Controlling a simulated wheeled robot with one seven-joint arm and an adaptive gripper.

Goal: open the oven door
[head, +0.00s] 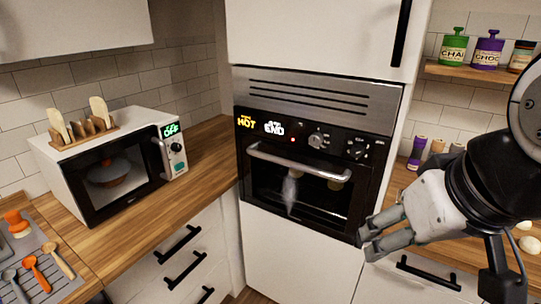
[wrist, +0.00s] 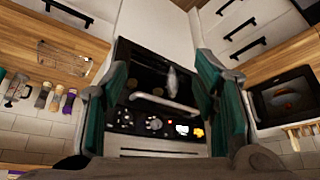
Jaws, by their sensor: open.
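The built-in oven has a dark glass door (head: 270,192) that is shut. Its silver bar handle (head: 312,166) runs along the top of the door and also shows in the wrist view (wrist: 165,103), which is upside down. My gripper (head: 366,239) is open and empty, to the lower right of the handle in the head view and apart from it. In the wrist view its two green-sided fingers (wrist: 161,58) stand wide, with the door and handle seen between them. A pale wispy shape shows at the door; I cannot tell what it is.
The control panel (head: 300,134) shows lit HOT and END signs. Drawers with black handles (head: 178,243) flank the oven. Jars (head: 487,49) stand on the right shelf.

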